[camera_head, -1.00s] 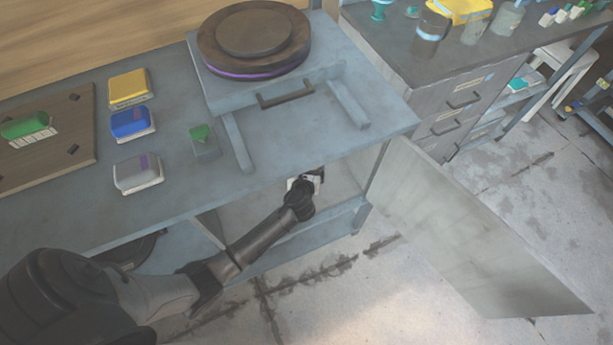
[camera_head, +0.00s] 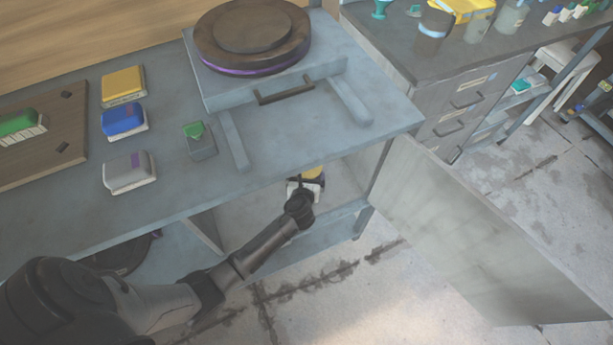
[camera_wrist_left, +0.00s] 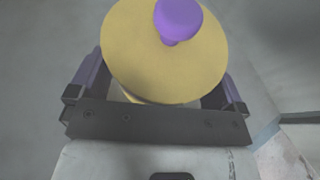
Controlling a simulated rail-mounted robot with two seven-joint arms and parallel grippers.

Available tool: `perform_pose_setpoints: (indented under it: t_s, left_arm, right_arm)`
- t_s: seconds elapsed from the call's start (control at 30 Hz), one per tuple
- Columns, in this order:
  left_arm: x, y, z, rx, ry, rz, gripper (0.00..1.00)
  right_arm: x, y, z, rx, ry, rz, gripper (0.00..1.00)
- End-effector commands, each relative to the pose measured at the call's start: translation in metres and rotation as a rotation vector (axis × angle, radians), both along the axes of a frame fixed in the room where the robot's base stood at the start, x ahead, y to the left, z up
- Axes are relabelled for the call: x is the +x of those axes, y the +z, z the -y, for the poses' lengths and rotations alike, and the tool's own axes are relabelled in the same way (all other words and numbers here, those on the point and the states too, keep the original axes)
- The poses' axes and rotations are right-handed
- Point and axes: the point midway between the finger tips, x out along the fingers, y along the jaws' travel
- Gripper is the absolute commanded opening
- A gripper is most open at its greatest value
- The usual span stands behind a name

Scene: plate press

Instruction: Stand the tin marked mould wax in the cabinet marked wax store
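A tin with a yellow top (camera_head: 314,172) is inside the open cabinet (camera_head: 345,178) under the bench. In the left wrist view it is a round yellow tin (camera_wrist_left: 150,60) with a purple knob on top. My left gripper (camera_head: 304,188) reaches into the cabinet at the tin. In the left wrist view, the fingers of my left gripper (camera_wrist_left: 160,78) stand wide apart, one on each side of the tin, and look open. The marks "mould wax" and "wax store" cannot be read. My right gripper is out of view.
The cabinet door (camera_head: 470,235) hangs open to the right. Above on the bench are a round dark press plate (camera_head: 252,35), yellow (camera_head: 123,83), blue (camera_head: 124,119) and grey (camera_head: 129,172) blocks, and a small green-topped box (camera_head: 199,140). A drawer unit (camera_head: 455,110) stands at right.

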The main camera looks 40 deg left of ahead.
Motion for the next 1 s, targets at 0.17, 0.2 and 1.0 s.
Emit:
perform_pose_setpoints:
  t_s: [0.17,0.2,1.0]
  left_arm:
    - [0.000,0.000,0.000,-0.001,0.000,0.001,1.00]
    - [0.000,0.000,0.000,-0.001,0.000,0.001,1.00]
    - [-0.083,0.046,0.054,-0.002,-0.001,0.000,1.00]
  right_arm:
    - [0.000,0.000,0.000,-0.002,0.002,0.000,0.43]
    - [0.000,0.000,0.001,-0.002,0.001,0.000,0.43]
    - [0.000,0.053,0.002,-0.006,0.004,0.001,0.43]
